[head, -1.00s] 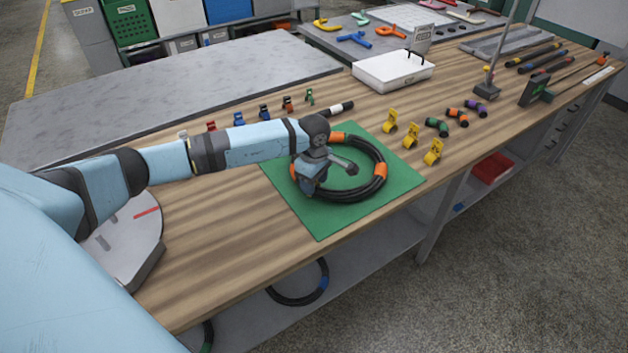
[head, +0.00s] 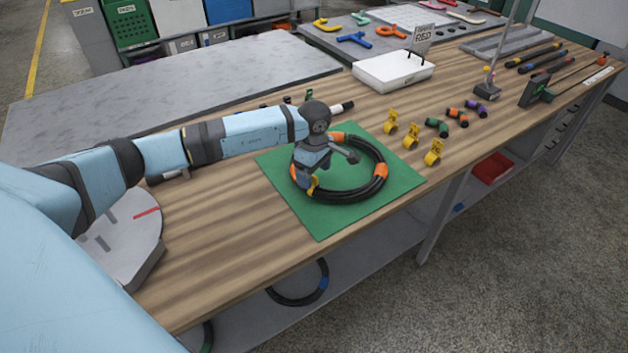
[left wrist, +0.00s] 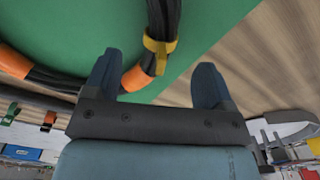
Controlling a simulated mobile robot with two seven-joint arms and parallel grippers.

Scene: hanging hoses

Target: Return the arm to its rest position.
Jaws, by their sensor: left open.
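My left gripper (head: 305,178) hangs over the left side of a coiled black hose (head: 372,190) with orange bands. The coil lies on a green mat (head: 322,222) on the wooden bench. In the left wrist view the two fingers (left wrist: 155,82) are spread wide with nothing held between them. A yellow strap (left wrist: 160,47) goes around the hose just beyond the fingertips; a bit of it shows beside the gripper in the head view (head: 314,184). The arm stretches in from the left above the bench. My right gripper is not in view.
Several yellow clips (head: 411,142) stand right of the mat, near coloured hose couplings (head: 458,117). A white tray (head: 393,73) sits behind. Small clips behind the arm are mostly hidden. Bare wood is free in front of the arm.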

